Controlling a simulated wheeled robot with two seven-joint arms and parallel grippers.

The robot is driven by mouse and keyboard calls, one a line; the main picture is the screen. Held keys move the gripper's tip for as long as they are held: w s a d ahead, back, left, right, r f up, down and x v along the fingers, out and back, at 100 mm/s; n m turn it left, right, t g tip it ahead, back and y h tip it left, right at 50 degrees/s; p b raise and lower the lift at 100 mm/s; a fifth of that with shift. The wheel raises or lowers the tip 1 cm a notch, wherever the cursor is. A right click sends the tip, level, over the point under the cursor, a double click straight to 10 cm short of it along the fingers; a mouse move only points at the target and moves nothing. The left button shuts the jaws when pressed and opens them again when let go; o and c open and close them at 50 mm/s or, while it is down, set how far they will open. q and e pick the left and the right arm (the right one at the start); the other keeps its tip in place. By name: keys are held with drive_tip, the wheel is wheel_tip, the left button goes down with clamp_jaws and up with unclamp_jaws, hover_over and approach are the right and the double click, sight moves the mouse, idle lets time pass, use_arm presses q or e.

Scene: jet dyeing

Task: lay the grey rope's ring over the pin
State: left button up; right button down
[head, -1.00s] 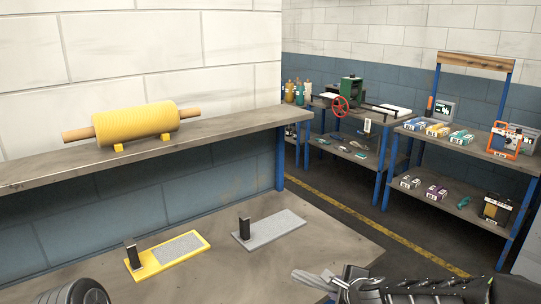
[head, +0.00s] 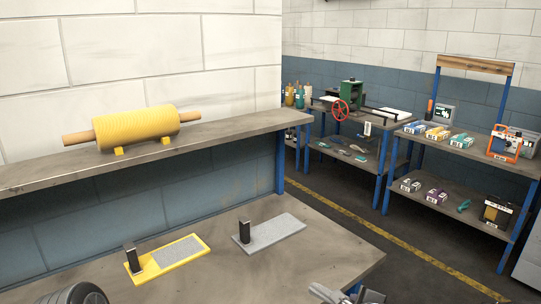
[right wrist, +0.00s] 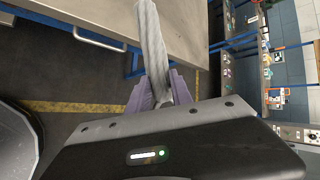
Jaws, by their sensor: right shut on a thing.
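The grey rope (right wrist: 152,45) shows in the right wrist view as a pale twisted strand running up from between the fingers of my right gripper (right wrist: 162,88). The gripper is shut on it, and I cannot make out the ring. In the head view my right gripper is mostly cut off by the bottom edge, with a light grey piece (head: 326,293) by it that may be rope. A dark upright pin (head: 244,231) stands on a grey plate (head: 277,233). Another dark pin (head: 132,258) stands on a yellow-edged plate (head: 205,242). Both pins look bare. My left gripper is out of view.
A yellow roll (head: 135,127) on a wooden rod rests on a raised shelf (head: 225,135) behind the plates. The bench top (head: 310,255) is clear right of the plates. Blue-legged tables with boxes (head: 425,129) and machines stand beyond the aisle.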

drive_tip(key=shift+s+f+n+y, duration=0.3)
drive_tip(key=shift+s+f, duration=0.7)
drive_tip(key=shift+f, duration=0.25)
